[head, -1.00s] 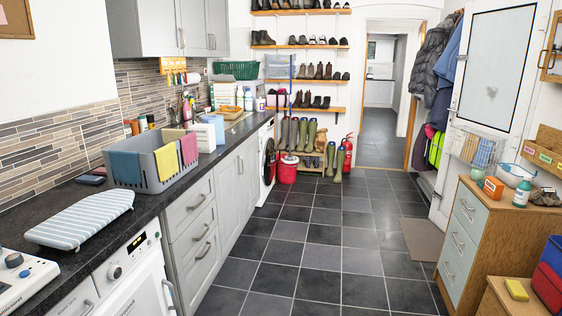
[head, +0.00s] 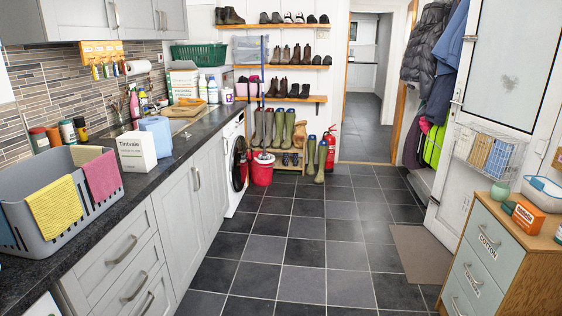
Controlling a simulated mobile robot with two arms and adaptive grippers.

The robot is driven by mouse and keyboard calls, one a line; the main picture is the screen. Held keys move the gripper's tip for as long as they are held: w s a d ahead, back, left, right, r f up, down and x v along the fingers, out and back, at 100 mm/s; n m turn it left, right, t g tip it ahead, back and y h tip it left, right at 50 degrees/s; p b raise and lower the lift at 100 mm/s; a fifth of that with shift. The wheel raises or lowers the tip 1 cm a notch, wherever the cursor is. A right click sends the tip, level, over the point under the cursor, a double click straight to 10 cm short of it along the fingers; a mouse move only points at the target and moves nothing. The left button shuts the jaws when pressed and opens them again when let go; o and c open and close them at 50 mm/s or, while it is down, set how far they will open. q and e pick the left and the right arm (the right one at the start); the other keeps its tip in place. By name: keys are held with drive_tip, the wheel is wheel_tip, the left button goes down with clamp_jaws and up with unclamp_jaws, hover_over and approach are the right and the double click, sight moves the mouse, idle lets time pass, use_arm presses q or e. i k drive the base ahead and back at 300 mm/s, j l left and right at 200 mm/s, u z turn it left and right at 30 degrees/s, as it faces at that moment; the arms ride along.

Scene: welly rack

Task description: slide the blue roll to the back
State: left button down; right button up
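A pale blue, rounded block (head: 156,134) that looks like the blue roll stands on the dark worktop (head: 188,143). It is just behind and right of a white box marked Tintvale (head: 137,148), which hides part of its left side. I cannot tell whether the two touch. Neither of my grippers is in view.
A grey basket (head: 55,211) with yellow and pink cloths stands nearer on the worktop. Jars (head: 67,132) line the wall. Bottles (head: 213,89) and a green basket (head: 194,54) are farther back. The tiled floor (head: 305,252) is clear between worktop and drawers (head: 486,263).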

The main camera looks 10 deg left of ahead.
sight(159, 125)
drive_tip(key=i, duration=1.9)
